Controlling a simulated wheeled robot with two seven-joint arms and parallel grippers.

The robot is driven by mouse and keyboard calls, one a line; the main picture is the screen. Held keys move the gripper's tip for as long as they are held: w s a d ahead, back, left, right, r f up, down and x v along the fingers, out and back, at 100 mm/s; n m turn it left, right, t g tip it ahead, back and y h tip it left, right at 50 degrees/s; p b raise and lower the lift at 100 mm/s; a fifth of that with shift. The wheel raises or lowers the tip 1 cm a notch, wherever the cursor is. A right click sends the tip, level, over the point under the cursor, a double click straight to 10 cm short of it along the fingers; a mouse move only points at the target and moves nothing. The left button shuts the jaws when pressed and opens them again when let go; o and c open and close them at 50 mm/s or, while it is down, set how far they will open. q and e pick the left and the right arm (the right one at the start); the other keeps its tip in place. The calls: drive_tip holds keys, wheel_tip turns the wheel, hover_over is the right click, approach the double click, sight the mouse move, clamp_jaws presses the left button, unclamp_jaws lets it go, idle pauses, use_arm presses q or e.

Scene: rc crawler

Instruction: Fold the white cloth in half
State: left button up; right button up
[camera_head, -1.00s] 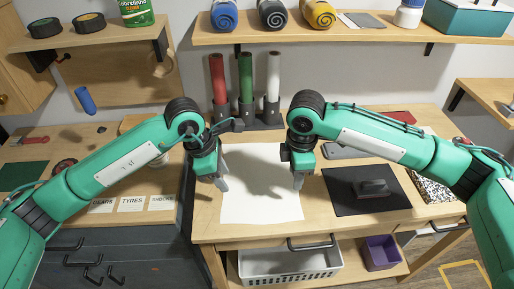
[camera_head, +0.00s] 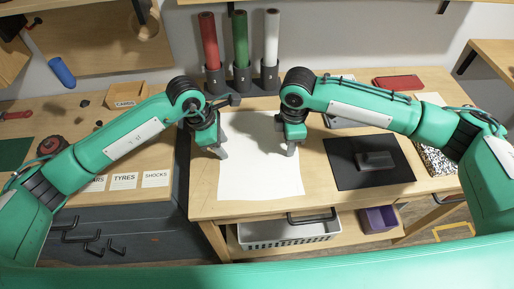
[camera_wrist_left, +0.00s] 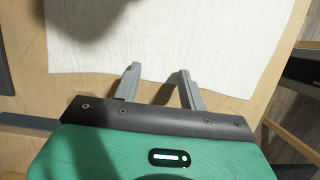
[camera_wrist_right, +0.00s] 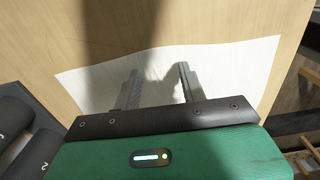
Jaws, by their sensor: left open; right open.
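The white cloth (camera_head: 258,172) lies flat and spread out on the wooden table in the head view. It also shows in the left wrist view (camera_wrist_left: 165,40) and the right wrist view (camera_wrist_right: 230,65). My left gripper (camera_head: 221,152) is over the cloth's left edge, open, with its two fingers (camera_wrist_left: 157,78) apart and nothing between them but cloth below. My right gripper (camera_head: 291,149) is over the cloth's right side towards the back, open, with its fingers (camera_wrist_right: 157,80) apart over the cloth. I cannot tell whether the fingertips touch the cloth.
A black mat (camera_head: 345,170) with a dark block (camera_head: 375,160) lies right of the cloth. Red, green and white rolls (camera_head: 271,40) stand in dark holders behind it. A white basket (camera_head: 285,236) and a purple bin (camera_head: 378,219) sit on the shelf below.

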use_arm(q)
drive_tip(key=shift+f, duration=0.25)
use_arm(e)
drive_tip(key=shift+f, duration=0.25)
use_arm(q)
drive_tip(key=shift+f, duration=0.1)
use_arm(e)
drive_tip(key=shift+f, duration=0.15)
use_arm(q)
drive_tip(key=shift+c, duration=0.9)
use_arm(e)
drive_tip(key=shift+s, duration=0.1)
drive_tip(key=shift+c, duration=0.9)
use_arm(q)
drive_tip(key=shift+s, duration=0.1)
clamp_jaws()
use_arm(e)
clamp_jaws()
use_arm(q)
drive_tip(key=shift+r, duration=0.2)
use_arm(e)
drive_tip(key=shift+r, duration=0.2)
